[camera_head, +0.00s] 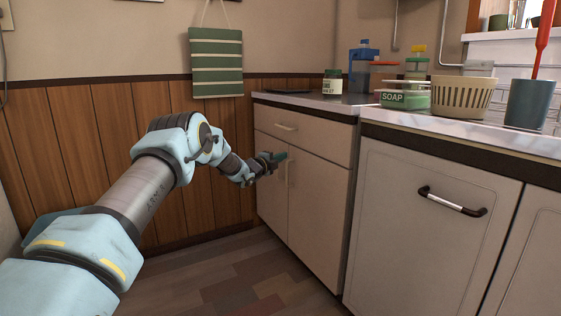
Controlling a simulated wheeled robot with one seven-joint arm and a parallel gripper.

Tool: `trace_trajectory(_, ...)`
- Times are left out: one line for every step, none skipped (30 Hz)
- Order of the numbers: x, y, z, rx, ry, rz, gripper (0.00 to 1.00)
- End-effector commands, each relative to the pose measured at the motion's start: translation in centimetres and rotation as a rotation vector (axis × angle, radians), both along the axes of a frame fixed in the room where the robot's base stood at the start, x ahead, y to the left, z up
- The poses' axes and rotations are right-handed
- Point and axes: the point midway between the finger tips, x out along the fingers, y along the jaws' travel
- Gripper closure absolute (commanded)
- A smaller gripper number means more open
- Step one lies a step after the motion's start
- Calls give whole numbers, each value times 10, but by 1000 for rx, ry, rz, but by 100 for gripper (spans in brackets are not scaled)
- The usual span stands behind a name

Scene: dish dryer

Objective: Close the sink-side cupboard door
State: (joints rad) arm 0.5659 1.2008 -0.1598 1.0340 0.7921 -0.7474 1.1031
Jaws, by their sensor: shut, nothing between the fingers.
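A low beige cupboard with two doors stands against the wall, with a drawer above the doors. Its right door (317,215) looks flush with the front, and no gap shows at its edges. Its left door (271,195) also looks flush and is partly hidden by my gripper. A slim upright handle (287,174) shows close to the seam between the doors. My gripper (280,157) is shut and empty, in front of the upper part of the doors near this handle. I cannot tell whether it touches the handle or a door.
A larger front panel (420,245) with a dark bar handle (451,201) stands nearer on the right, closed. The counter above holds a soap box (405,100), a slotted basket (462,97) and a blue-grey cup (529,104). The floor (235,280) before the cupboard is clear.

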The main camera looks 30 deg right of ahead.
Motion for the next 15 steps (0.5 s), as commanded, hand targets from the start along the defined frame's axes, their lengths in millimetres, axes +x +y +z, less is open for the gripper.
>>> trace_trajectory(1, 7, 2, 1, 0, 1, 100)
trace_trajectory(2, 12, 2, 2, 1, 2, 100)
trace_trajectory(2, 19, 2, 1, 2, 3, 100)
trace_trajectory(2, 24, 2, 1, 2, 3, 100)
trace_trajectory(2, 29, 2, 2, 2, 4, 100)
trace_trajectory(2, 36, 1, 2, 2, 3, 100)
trace_trajectory(3, 41, 1, 4, 3, 4, 100)
trace_trajectory(3, 46, 1, 3, 3, 4, 100)
trace_trajectory(3, 54, 1, 3, 3, 5, 100)
trace_trajectory(3, 59, 1, 4, 2, 5, 100)
trace_trajectory(3, 65, 1, 4, 2, 4, 100)
trace_trajectory(3, 71, 1, 5, 1, 5, 100)
trace_trajectory(3, 77, 0, 5, 2, 5, 100)
trace_trajectory(3, 81, 0, 4, 2, 5, 100)
trace_trajectory(3, 87, 0, 4, 2, 5, 100)
